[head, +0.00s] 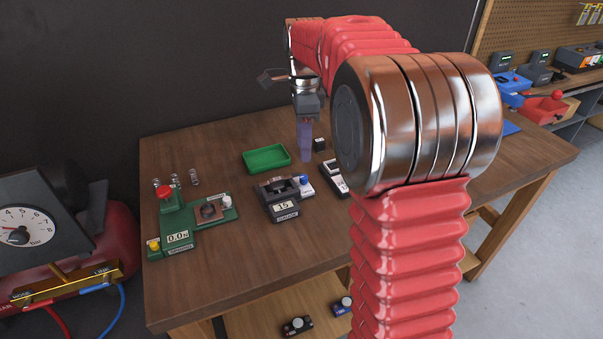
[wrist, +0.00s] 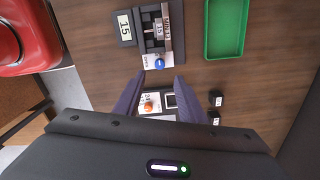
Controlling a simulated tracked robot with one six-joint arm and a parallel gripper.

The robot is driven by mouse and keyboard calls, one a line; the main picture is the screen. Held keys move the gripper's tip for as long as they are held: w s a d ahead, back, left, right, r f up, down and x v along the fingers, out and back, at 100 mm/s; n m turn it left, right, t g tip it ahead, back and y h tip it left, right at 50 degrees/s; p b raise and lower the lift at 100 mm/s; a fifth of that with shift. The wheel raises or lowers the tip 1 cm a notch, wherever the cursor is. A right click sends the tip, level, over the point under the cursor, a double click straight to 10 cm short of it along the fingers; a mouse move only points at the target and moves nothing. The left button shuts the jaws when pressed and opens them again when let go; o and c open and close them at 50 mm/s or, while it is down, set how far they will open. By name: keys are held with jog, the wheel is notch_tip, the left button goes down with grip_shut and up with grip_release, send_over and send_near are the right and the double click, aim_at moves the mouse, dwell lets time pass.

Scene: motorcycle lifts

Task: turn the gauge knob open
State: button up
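A dark gauge unit (head: 283,209) with a "15" display stands on the wooden bench. Its blue knob (head: 304,179) sits on a pale block at its back right. In the wrist view the blue knob (wrist: 159,62) lies just beyond my fingertips, and the "15" display (wrist: 124,27) is to its upper left. My gripper (head: 305,158) points down above the bench, behind the knob in the head view. In the wrist view my gripper (wrist: 160,76) has its two purple fingers apart with nothing held between them. I cannot tell the knob's turn position.
A small meter with an orange button (wrist: 148,107) lies below my fingers. A green tray (head: 264,158) stands behind the gauge unit. A green spring tester (head: 183,225) with a red knob and several springs (head: 194,178) are at the left. The bench front is clear.

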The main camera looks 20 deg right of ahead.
aim_at(303, 176)
notch_tip(303, 176, down, 10)
jog(key=shift+r, duration=0.1)
dwell(0.4)
jog(key=shift+c, duration=0.5)
